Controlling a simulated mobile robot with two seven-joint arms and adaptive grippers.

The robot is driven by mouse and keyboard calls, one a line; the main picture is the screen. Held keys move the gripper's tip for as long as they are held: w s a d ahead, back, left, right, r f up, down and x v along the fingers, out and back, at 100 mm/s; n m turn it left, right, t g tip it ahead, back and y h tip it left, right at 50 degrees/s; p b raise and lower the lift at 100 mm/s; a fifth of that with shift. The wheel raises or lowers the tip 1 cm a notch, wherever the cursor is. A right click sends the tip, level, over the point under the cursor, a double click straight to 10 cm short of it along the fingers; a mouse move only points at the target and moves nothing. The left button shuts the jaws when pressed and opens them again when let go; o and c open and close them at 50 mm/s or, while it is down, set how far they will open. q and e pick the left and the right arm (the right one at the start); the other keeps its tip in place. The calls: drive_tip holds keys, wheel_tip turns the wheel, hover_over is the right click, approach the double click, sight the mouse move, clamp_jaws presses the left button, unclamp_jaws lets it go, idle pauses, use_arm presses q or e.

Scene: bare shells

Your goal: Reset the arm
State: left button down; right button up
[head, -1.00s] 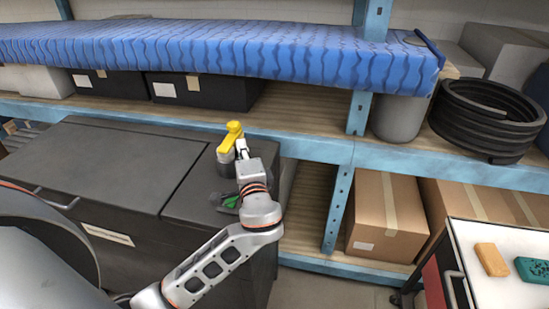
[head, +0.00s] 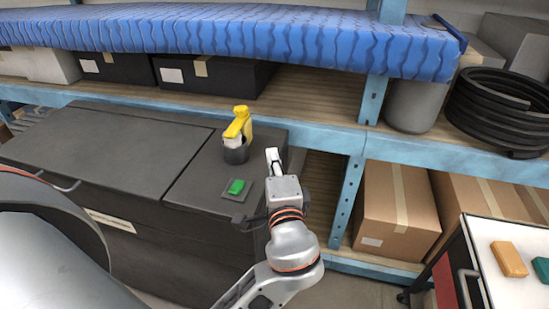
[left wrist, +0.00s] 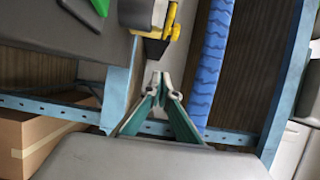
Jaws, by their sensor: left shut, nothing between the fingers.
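My left arm comes up from the bottom of the head view, with its left gripper (head: 273,155) shut and empty. It is over the right edge of the dark workbench (head: 120,145), apart from the things on it. In the left wrist view the gripper's fingertips (left wrist: 159,77) meet with nothing between them. A yellow object (head: 238,124) stands in a dark round holder (head: 236,153), left of the gripper. A green block (head: 236,186) lies on a small dark plate (head: 240,194) nearer the front. My right gripper is in neither view.
A blue metal shelf (head: 350,205) stands behind, with a blue-covered slab (head: 220,42) on top. Cardboard boxes (head: 395,208) sit on its lower level. A black coiled hose (head: 500,108) lies at right. A white-topped cart (head: 510,288) at lower right carries an orange block (head: 508,259) and a green block.

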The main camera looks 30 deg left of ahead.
use_arm(q)
drive_tip(key=s+d+f+g+h, duration=0.1)
drive_tip(key=s+d+f+h, duration=0.3)
drive_tip(key=f, duration=0.8)
drive_tip(key=w+d+f+g+h, duration=0.15)
drive_tip(key=f+h, duration=0.35)
drive_tip(key=f, duration=0.7)
drive_tip(key=s+f+n+h, duration=0.4)
drive_tip(key=s+f+n, duration=0.2)
drive_tip(key=s+f, duration=0.6)
drive_tip(key=shift+s+d+g+h, duration=0.25)
drive_tip(key=shift+d+g+h, duration=0.1)
drive_tip(key=shift+g, duration=0.1)
